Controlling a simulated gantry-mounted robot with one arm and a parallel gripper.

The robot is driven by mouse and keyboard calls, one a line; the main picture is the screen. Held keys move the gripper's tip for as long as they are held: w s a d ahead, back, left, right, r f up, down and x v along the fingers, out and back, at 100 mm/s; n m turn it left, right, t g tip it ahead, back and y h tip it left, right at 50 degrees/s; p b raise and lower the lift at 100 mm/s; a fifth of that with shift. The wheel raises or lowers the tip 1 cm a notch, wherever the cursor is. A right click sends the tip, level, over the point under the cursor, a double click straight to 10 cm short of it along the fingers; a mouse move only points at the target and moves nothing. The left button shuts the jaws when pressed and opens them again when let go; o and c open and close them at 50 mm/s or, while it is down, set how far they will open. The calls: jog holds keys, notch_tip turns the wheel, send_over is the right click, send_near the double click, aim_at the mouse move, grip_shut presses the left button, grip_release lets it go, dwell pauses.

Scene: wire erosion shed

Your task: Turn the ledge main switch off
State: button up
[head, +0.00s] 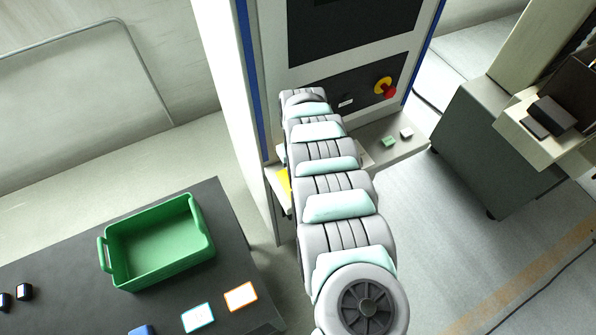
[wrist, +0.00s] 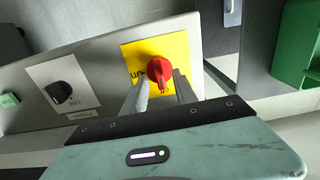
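The plate's lettering is partly hidden. My gripper (wrist: 161,80) has its two fingers apart, one on each side of the knob. I cannot tell whether either finger touches it. In the head view a bit of the yellow plate (head: 284,184) shows at the left of the ledge; my arm hides the knob and my gripper there.
A black knob on a pale plate (wrist: 62,93) sits left of the switch on the same ledge. A red emergency stop (head: 387,88) is on the cabinet above the ledge (head: 405,150). A green bin (head: 160,245) stands on the dark table at the left.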

notch_tip(320, 180, up, 9)
jog(key=b, duration=0.1)
dwell(0.4)
dwell(0.4)
